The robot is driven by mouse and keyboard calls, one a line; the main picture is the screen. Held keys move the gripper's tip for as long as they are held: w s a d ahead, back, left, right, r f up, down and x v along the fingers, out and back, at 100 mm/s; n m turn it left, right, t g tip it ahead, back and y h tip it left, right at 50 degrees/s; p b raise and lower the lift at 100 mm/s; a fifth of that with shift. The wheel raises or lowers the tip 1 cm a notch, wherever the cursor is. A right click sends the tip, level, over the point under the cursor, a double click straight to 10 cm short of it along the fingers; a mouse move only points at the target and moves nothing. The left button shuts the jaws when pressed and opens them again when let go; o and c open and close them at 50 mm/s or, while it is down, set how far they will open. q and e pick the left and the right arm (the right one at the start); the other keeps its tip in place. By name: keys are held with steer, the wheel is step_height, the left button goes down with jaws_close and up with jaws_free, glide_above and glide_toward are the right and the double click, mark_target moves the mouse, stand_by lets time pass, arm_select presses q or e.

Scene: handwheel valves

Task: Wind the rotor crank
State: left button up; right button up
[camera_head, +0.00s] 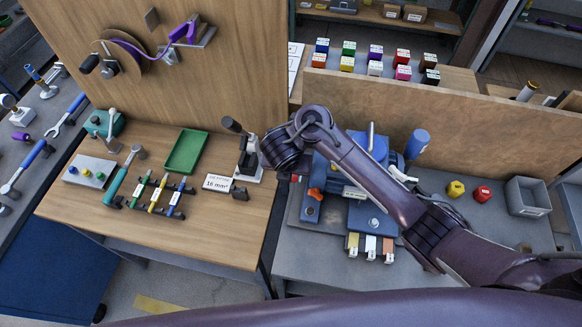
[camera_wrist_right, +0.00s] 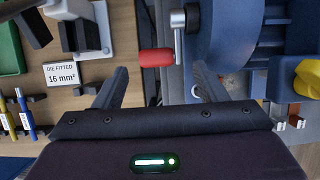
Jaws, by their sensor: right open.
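In the right wrist view a red crank handle (camera_wrist_right: 155,57) sticks out sideways from a grey metal crank arm (camera_wrist_right: 178,38) beside a blue housing (camera_wrist_right: 232,35). My right gripper (camera_wrist_right: 160,70) is open, with one finger on each side of the handle's line. The handle shows between and just ahead of the fingertips, and neither finger visibly touches it. In the head view my right arm crosses in front of the blue machine (camera_head: 367,215) and hides part of it. My left gripper is not in view.
A sign reading 16 mm² (camera_head: 217,182) and an upright lever tool (camera_head: 247,160) stand left of my right wrist. A green tray (camera_head: 186,151) and several hand tools lie on the wooden bench. A wooden partition (camera_head: 460,120) rises behind the machine. A grey bin (camera_head: 527,197) stands right.

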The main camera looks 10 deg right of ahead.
steer(key=b+x, duration=0.2)
steer(key=x, duration=0.4)
steer(key=shift+w+f+b, duration=0.15)
steer(key=shift+f+b, duration=0.05)
steer(key=shift+b, duration=0.1)
steer(key=c, duration=0.7)
steer(key=shift+f, duration=0.1)
steer(key=shift+d+f+b, duration=0.1)
steer(key=shift+f+b, duration=0.1)
steer(key=shift+b, duration=0.25)
steer(key=t+b, duration=0.1)
steer(key=b, duration=0.1)
steer(key=f+t+b, duration=0.1)
steer(key=b, duration=0.1)
steer(key=t+h+b, duration=0.1)
steer(key=b, duration=0.2)
steer(key=shift+f, duration=0.3)
steer(key=shift+t+b, duration=0.3)
steer(key=shift+b, duration=0.15)
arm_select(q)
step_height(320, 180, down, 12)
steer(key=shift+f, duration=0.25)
arm_select(e)
steer(key=shift+r, duration=0.2)
